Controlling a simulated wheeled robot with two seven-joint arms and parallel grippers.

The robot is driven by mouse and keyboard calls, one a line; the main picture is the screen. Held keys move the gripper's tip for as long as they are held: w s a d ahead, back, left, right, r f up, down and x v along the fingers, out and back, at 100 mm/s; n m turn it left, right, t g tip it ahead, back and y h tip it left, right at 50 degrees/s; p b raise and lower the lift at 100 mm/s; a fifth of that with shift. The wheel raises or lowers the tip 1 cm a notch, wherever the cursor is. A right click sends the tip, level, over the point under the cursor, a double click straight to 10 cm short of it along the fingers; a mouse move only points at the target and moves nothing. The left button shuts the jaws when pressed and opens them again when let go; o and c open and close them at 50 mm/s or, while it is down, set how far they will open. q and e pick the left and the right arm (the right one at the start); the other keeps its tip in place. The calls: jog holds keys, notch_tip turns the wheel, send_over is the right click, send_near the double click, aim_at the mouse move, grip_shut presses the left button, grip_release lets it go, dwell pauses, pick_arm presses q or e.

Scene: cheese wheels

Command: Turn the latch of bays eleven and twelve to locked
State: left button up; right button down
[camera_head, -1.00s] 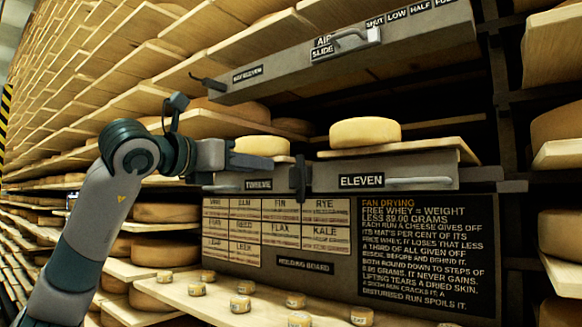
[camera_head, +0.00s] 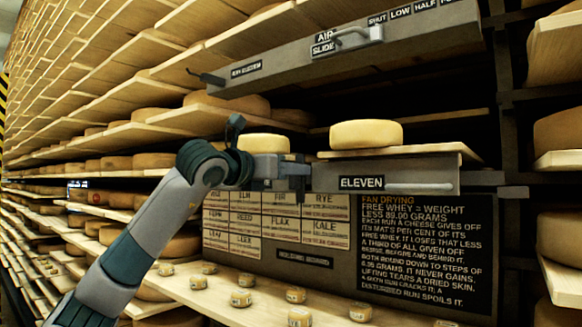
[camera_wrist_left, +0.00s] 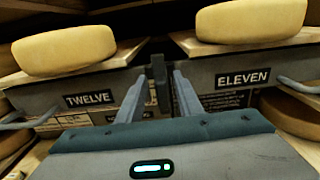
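The latch (camera_wrist_left: 158,70) is a dark upright bar between the fronts of bay twelve (camera_wrist_left: 58,99) and bay eleven (camera_wrist_left: 285,68) in the left wrist view. My left gripper (camera_wrist_left: 159,84) is open, with one finger on each side of the latch. I cannot tell whether either finger touches it. In the head view my left gripper (camera_head: 300,172) is at the seam beside the eleven front (camera_head: 325,177) and largely covers the latch and the twelve label. My right gripper is in neither view.
Cheese wheels sit on boards above bay twelve (camera_head: 263,143) and bay eleven (camera_head: 366,134). A grey air slide housing (camera_head: 270,83) overhangs them. Below are a label board (camera_head: 245,250) and a shelf (camera_head: 215,308) with several small cheeses. Bar handles (camera_head: 420,188) stick out of the fronts.

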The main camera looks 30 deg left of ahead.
pick_arm(q)
jog(key=shift+w, duration=0.2)
grip_shut()
